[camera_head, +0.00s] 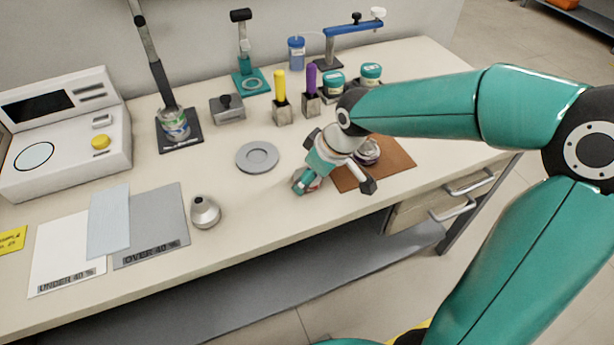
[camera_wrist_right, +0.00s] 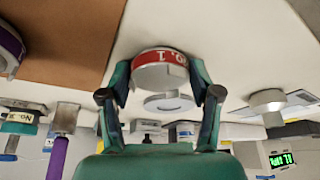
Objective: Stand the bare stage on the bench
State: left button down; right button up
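A short pale cylindrical stage with a red band marked "NO. 1" (camera_wrist_right: 160,72) sits between the fingers of my right gripper (camera_wrist_right: 160,68) in the right wrist view. The fingers press against its two sides. In the head view my right gripper (camera_head: 308,182) points down left, low over the bench (camera_head: 265,205) just left of the brown mat. The gripper mostly hides the stage there, and I cannot tell whether it touches the bench. Another stage with a purple band (camera_head: 368,152) stands on the brown mat (camera_head: 398,158). My left gripper is not in view.
A grey disc (camera_head: 257,156) and a silver cone (camera_head: 205,212) stand left of the gripper. Yellow (camera_head: 280,86) and purple (camera_head: 311,80) handles stand in blocks behind it, beside teal-banded jars (camera_head: 371,72). Bench is clear between disc and front edge.

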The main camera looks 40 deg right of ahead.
jog(key=o, duration=0.3)
jog(key=shift+r, duration=0.15)
jog(key=p+v, duration=0.2)
jog(key=v, duration=1)
jog(key=shift+d, duration=0.1)
jog(key=shift+s, duration=0.15)
